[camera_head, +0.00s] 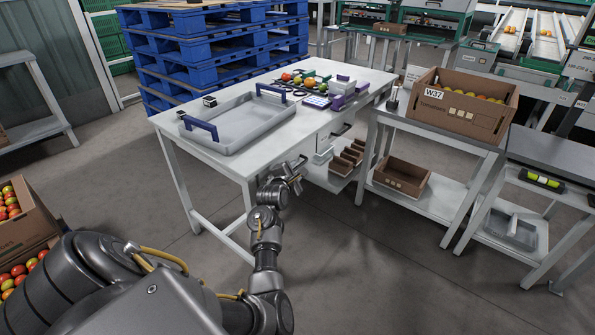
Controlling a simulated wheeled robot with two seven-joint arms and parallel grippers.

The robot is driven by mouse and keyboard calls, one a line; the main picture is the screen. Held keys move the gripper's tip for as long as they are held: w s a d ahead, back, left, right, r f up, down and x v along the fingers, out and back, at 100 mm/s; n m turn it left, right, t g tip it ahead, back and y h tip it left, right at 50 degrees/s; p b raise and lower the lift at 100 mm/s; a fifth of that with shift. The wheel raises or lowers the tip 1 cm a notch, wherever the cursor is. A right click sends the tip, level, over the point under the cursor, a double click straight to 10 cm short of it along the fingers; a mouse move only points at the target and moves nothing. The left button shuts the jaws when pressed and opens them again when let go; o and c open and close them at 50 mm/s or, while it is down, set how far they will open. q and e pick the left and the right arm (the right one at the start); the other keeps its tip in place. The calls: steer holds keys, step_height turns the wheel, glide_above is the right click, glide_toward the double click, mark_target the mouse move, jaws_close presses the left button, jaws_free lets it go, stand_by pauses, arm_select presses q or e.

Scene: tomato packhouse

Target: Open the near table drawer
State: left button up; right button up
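The pale work table (210,160) stands in the middle, with its drawer side facing right. Drawer fronts and dark handles show under its right edge; a near drawer front (322,156) is partly hidden by my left gripper and the table corner. How far that drawer is out cannot be made out. My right gripper is not in view.
A grey tray (225,146) with blue handles, tomatoes and small boxes stand on the table. A side bench (455,143) holds a tomato carton (460,121). The floor in front is clear.

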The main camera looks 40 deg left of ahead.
arm_select(q)
steer(key=shift+x, duration=1.05)
jaws_close()
